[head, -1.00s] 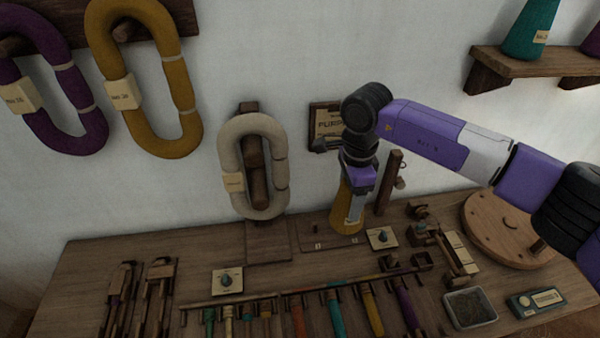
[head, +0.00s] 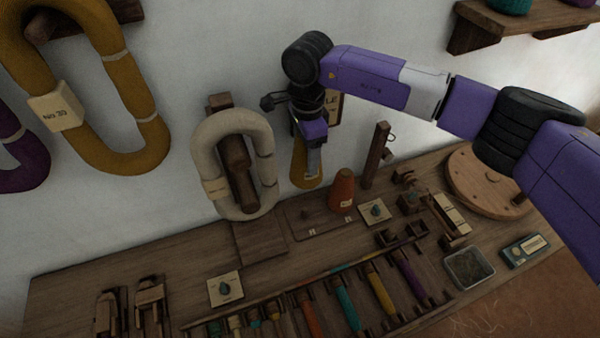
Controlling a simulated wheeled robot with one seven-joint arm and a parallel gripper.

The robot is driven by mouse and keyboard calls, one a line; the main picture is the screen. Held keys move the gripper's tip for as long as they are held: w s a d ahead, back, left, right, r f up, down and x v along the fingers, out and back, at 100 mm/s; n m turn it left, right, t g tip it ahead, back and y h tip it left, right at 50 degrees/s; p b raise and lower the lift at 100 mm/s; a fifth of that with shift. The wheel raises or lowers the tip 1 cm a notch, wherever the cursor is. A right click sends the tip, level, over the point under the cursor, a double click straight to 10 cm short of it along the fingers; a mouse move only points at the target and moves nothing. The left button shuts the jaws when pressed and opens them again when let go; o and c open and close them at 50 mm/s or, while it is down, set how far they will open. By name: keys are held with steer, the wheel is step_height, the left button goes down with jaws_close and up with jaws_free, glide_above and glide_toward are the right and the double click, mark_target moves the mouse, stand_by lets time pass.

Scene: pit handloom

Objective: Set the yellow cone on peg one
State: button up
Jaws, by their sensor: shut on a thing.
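The yellow cone (head: 304,173) hangs upright in my gripper (head: 312,148), which is shut on its upper part. The cone's base appears above and behind the left part of a low dark wooden board (head: 325,223). A rust-orange cone (head: 342,188) stands upright on the board's right part, just right of the yellow cone. Two small pale labels mark the board's front, a left one (head: 312,232) and a right one by the orange cone. I cannot tell the gap under the yellow cone.
A cream yarn hank (head: 205,157) hangs on a wall peg close left of my gripper. A wooden post (head: 376,154) stands right of the orange cone. A card with a teal knob (head: 375,212) lies in front. A rack of coloured bobbins (head: 345,305) fills the bench front.

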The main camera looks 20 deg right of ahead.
steer(key=shift+f+b, duration=7.95)
steer(key=shift+f, duration=1.85)
steer(key=o, duration=1.7)
steer(key=shift+o, duration=0.3)
steer(key=shift+o, duration=0.7)
steer(key=shift+r, duration=0.1)
